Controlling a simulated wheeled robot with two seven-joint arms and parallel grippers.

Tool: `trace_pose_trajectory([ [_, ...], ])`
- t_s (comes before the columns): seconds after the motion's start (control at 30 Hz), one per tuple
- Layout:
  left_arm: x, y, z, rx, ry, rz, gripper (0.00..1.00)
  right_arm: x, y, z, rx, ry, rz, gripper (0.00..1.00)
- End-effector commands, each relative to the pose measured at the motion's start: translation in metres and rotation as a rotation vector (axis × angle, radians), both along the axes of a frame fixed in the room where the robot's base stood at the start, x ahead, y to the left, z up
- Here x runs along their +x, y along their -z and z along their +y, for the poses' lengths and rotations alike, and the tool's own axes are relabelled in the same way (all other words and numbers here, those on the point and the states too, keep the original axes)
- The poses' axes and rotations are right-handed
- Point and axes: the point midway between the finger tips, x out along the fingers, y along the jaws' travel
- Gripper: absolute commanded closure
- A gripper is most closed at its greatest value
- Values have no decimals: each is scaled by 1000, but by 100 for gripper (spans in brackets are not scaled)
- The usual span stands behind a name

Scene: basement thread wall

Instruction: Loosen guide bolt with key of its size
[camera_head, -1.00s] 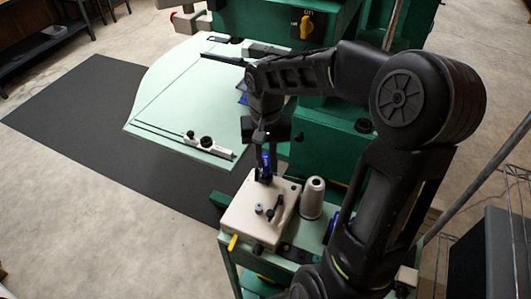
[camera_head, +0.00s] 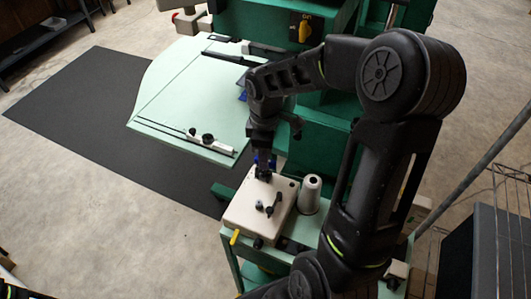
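A beige block (camera_head: 240,218) sits on a small green stand. A dark upright piece (camera_head: 273,204) and a small grey piece (camera_head: 258,205) stand in its top; which of them is a key, or what size, I cannot tell. My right gripper (camera_head: 264,174) points down at the block's back part. A blue part (camera_head: 273,160) shows beside its fingers, partly hidden. Whether the fingers hold anything is too small and dark to tell. I cannot make out the guide bolt on the green machine (camera_head: 262,17). My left gripper is not in view.
A yellow handle (camera_head: 235,237) is at the stand's front. The pale green machine table (camera_head: 175,95) carries a slide with a black knob (camera_head: 208,138). A wire rack is at right.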

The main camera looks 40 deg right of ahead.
Motion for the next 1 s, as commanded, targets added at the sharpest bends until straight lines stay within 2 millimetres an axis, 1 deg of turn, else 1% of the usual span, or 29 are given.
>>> trace_pose_trajectory([
  [0.03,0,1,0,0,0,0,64,0,1,0,-1,1,1,72],
  [0.2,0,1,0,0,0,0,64,-1,1,0,0,3,3,58],
  [0.23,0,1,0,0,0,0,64,-1,1,0,0,4,3,57],
  [0.47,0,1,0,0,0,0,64,-1,1,0,1,5,4,57],
  [0.57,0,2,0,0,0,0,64,-1,-2,0,0,5,3,57],
  [0.73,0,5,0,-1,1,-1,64,0,-21,-1,0,7,0,57],
  [0.9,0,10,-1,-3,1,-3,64,0,-50,0,-1,5,-2,57],
  [1.0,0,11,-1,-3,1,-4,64,0,-64,0,-1,5,-1,57],
])
